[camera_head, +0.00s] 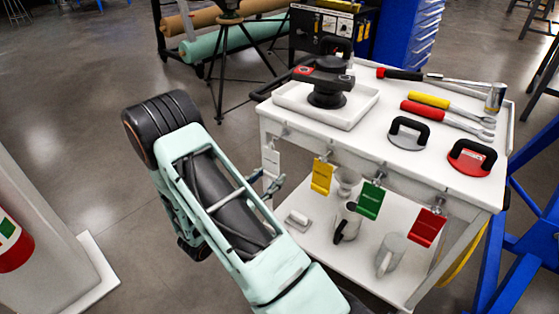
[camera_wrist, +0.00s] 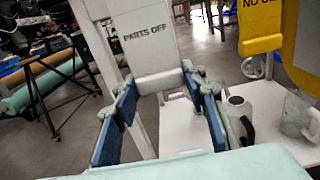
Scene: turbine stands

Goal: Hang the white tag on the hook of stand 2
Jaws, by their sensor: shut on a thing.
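The white tag (camera_head: 271,161) is upright at the left front corner of the white cart, close to the leftmost hook (camera_head: 284,131). I cannot tell whether it hangs on that hook or is clear of it. In the wrist view the white tag (camera_wrist: 147,38) reads "PARTS OFF"; its top is cut off. My gripper (camera_wrist: 159,80) is shut on the thicker lower end of the tag, with a blue-padded finger on each side. In the head view my gripper (camera_head: 266,179) is small and partly hidden by my arm. No stand number is readable.
Yellow (camera_head: 321,177), green (camera_head: 369,200) and red (camera_head: 427,228) tags hang along the cart's front edge, right of the white tag. A jug (camera_head: 347,222) and a mug (camera_head: 391,254) stand on the lower shelf. Tools and a tray (camera_head: 353,113) occupy the top.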

